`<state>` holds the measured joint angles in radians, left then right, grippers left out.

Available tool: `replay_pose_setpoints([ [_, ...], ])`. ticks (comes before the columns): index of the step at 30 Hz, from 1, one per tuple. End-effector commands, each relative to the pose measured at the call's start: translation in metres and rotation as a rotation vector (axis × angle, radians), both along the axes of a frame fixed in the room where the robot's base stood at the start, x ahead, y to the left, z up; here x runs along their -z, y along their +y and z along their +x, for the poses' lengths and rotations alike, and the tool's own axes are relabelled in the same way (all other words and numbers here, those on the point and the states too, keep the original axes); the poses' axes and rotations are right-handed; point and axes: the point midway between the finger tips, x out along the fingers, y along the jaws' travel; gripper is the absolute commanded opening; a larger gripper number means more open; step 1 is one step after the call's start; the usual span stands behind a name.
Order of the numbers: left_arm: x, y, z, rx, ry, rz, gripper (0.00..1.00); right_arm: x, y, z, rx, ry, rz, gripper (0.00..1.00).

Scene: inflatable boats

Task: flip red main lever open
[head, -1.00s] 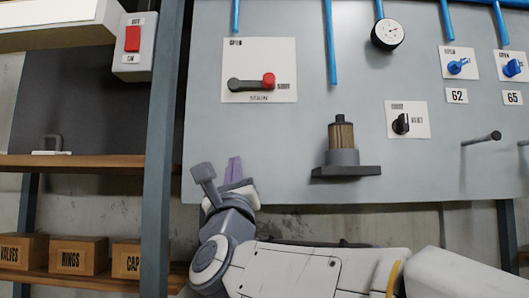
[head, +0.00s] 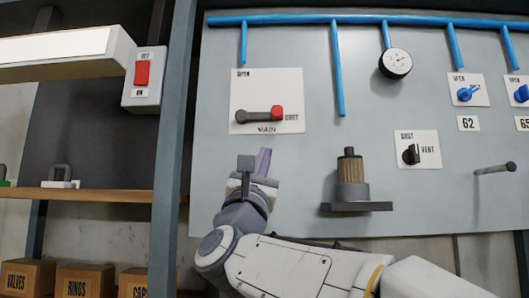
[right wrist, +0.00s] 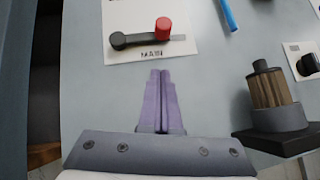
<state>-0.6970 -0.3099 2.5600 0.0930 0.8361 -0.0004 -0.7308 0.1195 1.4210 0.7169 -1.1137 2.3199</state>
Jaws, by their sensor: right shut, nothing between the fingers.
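The main lever (head: 255,116) is a dark grey bar with a red knob (head: 277,113) at its right end. It lies roughly level on a white plate (head: 290,82) marked OPEN at the upper left, SHUT at the right and MAIN below. In the right wrist view the lever (right wrist: 137,38) and its red knob (right wrist: 163,28) are ahead of the fingers. My right gripper (head: 256,160) is below the plate, apart from the lever. In the right wrist view its purple fingers (right wrist: 159,75) are together with nothing between them. My left gripper is not in view.
A wood-ribbed cylinder on a dark bracket (head: 352,185) stands out right of my gripper. A VENT knob (head: 411,154), a gauge (head: 396,63) and blue pipes (head: 338,70) are on the panel. A grey post (head: 172,150) and shelf (head: 90,194) are at left.

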Motion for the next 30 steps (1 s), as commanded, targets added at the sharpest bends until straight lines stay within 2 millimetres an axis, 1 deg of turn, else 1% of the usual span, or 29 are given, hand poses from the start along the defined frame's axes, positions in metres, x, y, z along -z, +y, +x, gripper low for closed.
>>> replay_pose_setpoints([
  [1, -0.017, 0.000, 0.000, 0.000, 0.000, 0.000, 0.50, -0.015, -0.002, 0.009, 0.004, 0.001, 0.000, 0.00],
  [7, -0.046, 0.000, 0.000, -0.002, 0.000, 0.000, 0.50, -0.041, -0.008, 0.036, 0.003, 0.001, -0.001, 0.00],
  [12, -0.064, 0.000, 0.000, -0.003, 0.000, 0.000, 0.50, -0.062, -0.013, 0.034, 0.000, -0.001, -0.001, 0.00],
  [18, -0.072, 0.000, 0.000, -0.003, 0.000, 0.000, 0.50, -0.072, -0.016, 0.034, -0.001, 0.000, 0.000, 0.00],
  [30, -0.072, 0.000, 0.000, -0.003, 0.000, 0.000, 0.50, -0.072, -0.016, 0.033, -0.001, 0.000, -0.001, 0.00],
])
